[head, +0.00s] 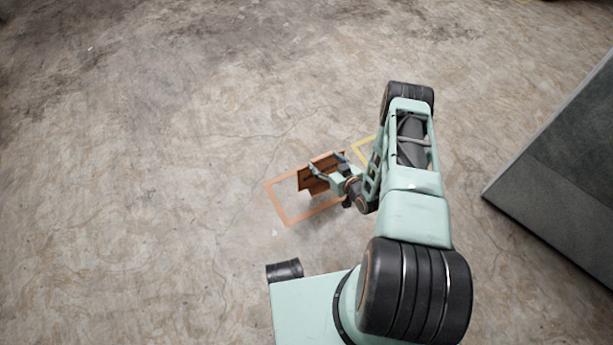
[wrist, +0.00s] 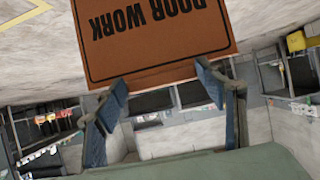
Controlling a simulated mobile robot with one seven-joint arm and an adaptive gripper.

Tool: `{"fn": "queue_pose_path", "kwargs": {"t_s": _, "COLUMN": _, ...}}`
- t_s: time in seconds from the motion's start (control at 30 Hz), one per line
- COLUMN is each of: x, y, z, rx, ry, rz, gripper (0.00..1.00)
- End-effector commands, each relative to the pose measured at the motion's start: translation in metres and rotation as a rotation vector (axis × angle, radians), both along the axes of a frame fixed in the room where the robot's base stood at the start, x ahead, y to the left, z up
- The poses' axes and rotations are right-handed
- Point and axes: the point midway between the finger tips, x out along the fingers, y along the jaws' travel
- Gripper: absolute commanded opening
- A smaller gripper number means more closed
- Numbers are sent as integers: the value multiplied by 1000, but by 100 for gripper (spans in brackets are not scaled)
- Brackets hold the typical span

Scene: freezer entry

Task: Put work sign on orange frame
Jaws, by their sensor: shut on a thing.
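The work sign (head: 315,178) is an orange-brown board with a black border; in the wrist view (wrist: 150,38) it shows the words "DOOR WORK" upside down. My gripper (head: 327,172) is shut on the sign's edge, and its two fingertips (wrist: 160,82) meet that edge in the wrist view. The orange frame (head: 283,207) is an outline on the floor. In the head view the sign overlaps the upper part of this frame; I cannot tell whether it touches the floor. My gripper and arm hide the frame's right part.
A yellow outline (head: 363,148) lies on the floor to the right of the orange frame, partly behind my arm. A large grey block or wall (head: 560,165) stands at the right. The concrete floor to the left and top is clear.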

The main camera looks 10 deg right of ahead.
Motion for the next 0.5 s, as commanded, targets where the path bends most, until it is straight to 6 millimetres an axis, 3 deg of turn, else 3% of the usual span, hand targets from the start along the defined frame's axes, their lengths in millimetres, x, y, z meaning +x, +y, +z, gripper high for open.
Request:
{"fn": "queue_pose_path", "kwargs": {"t_s": 0.07, "x": 11, "y": 20, "z": -13, "rx": 1, "ry": -3, "rz": 4, "gripper": 16}}
{"fn": "queue_pose_path", "kwargs": {"t_s": 0.23, "x": 24, "y": 41, "z": -45, "rx": 0, "ry": -2, "rz": 0, "gripper": 16}}
{"fn": "queue_pose_path", "kwargs": {"t_s": 0.5, "x": 34, "y": 54, "z": -61, "rx": -1, "ry": -2, "rz": 0, "gripper": 16}}
